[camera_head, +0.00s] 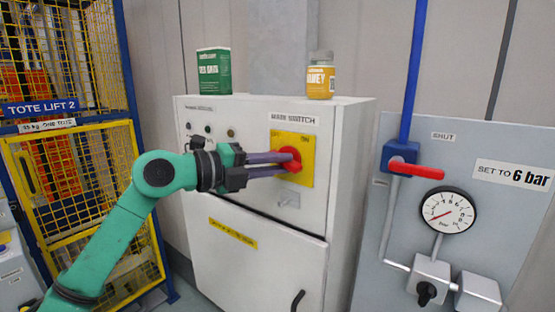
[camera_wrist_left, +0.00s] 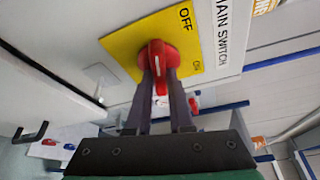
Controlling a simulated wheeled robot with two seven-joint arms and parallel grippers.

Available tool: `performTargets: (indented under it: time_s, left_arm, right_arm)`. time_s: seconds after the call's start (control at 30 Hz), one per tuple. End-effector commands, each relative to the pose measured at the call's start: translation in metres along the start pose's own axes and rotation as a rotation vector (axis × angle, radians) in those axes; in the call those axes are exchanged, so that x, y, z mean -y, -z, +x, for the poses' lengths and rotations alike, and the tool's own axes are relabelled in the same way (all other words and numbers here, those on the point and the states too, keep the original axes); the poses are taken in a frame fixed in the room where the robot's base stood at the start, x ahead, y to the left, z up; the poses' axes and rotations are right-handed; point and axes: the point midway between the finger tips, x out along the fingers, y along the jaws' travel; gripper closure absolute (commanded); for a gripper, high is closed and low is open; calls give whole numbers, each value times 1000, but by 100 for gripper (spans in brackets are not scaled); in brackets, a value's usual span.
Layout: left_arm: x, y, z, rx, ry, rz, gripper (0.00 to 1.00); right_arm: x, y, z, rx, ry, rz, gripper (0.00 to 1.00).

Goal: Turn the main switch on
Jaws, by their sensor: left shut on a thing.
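The main switch is a red rotary knob (camera_head: 292,153) on a yellow plate (camera_head: 307,171), under a "MAIN SWITCH" label on the white cabinet. My left gripper (camera_head: 285,162) reaches in from the left, its two purple fingers shut on the red knob. In the left wrist view the fingers (camera_wrist_left: 160,73) close on either side of the knob's red handle (camera_wrist_left: 158,50). "OFF" and "ON" are printed on the yellow plate (camera_wrist_left: 122,48) there. The fingers hide part of the knob, and I cannot tell its exact setting. My right gripper is not in view.
The white cabinet (camera_head: 285,225) carries a green box (camera_head: 213,70) and a yellow-labelled jar (camera_head: 320,76) on top. A panel at right has a red valve handle (camera_head: 417,170) and a gauge (camera_head: 446,212). A yellow mesh tote lift (camera_head: 88,200) stands at left.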

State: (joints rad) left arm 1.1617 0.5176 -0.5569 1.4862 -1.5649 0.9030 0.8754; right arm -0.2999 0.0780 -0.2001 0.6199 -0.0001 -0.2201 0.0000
Motion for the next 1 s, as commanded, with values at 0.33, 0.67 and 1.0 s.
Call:
performTargets:
  time_s: [0.33,0.67,1.0]
  left_arm:
    - [2,0,0,0,-128,306,100]
    - [0,0,0,1,-248,597,100]
    - [-1,1,0,0,-368,888,100]
  right_arm:
    - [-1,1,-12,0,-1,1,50]
    - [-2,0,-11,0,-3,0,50]
    - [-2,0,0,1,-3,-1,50]
